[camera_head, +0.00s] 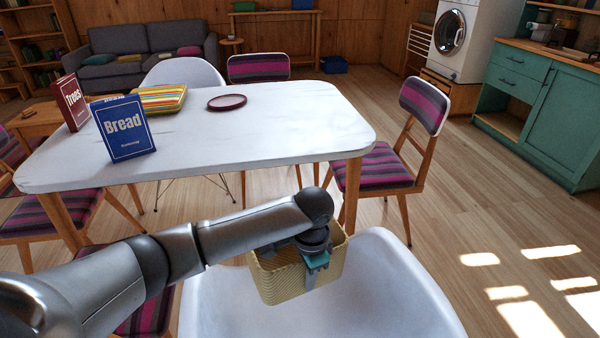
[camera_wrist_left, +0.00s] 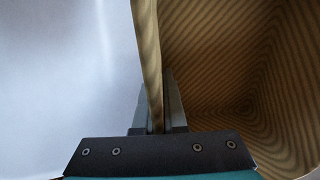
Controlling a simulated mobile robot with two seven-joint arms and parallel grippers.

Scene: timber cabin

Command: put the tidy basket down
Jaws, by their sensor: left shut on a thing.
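The tidy basket (camera_head: 284,281) is a small pale-yellow woven box with an open top. It shows at the white chair (camera_head: 386,290) nearest me, over its seat; I cannot tell whether it touches the seat. My left gripper (camera_head: 316,272) is shut on the basket's wall. In the left wrist view the two fingers of the left gripper (camera_wrist_left: 158,110) pinch the basket's rim, one finger on each side, with the basket's inside (camera_wrist_left: 235,70) to the right. The inside that shows looks empty. My right gripper is not in view.
A white table (camera_head: 250,130) stands beyond the chair. The floor at right is clear.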

